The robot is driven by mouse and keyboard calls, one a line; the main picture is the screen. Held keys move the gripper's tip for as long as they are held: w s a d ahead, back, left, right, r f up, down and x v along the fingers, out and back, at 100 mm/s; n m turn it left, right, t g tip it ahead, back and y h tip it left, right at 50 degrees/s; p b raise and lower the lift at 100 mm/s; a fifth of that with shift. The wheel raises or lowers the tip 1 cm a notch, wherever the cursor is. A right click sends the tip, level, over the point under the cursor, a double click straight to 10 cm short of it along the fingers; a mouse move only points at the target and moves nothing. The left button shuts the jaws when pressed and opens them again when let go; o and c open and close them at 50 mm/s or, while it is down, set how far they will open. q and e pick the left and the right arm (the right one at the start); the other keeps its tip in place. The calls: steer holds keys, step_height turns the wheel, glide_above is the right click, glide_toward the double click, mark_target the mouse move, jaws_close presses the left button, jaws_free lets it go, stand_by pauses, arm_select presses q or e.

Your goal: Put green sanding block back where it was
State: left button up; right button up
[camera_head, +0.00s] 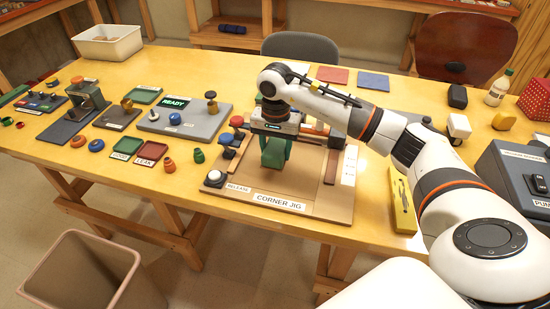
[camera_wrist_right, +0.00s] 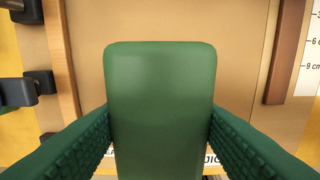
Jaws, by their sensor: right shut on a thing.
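My right gripper (camera_head: 274,138) is over the corner jig (camera_head: 325,208), a tan board with wooden rails. It is shut on the green sanding block (camera_head: 275,154). In the right wrist view the block (camera_wrist_right: 160,90) fills the middle, with a green ribbed finger on each side. The block appears to be above the bare board between the rails; its underside and any contact with the board are hidden. My left gripper is not in view.
Beside the jig's left rail are several knobs and clamps, and a release button (camera_head: 215,177) stands at its front left corner. A grey panel with a READY screen (camera_head: 174,102) lies to the left. A yellow level-like tool (camera_head: 402,203) and a pump box (camera_head: 515,172) are to the right.

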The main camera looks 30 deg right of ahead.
step_height(320, 180, down, 4)
steer(key=shift+r+p, duration=0.1)
steer(key=shift+p, duration=0.2)
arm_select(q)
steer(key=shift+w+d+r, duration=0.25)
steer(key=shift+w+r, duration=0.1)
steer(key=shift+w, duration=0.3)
arm_select(e)
steer(key=shift+f, duration=0.3)
steer(key=o, duration=1)
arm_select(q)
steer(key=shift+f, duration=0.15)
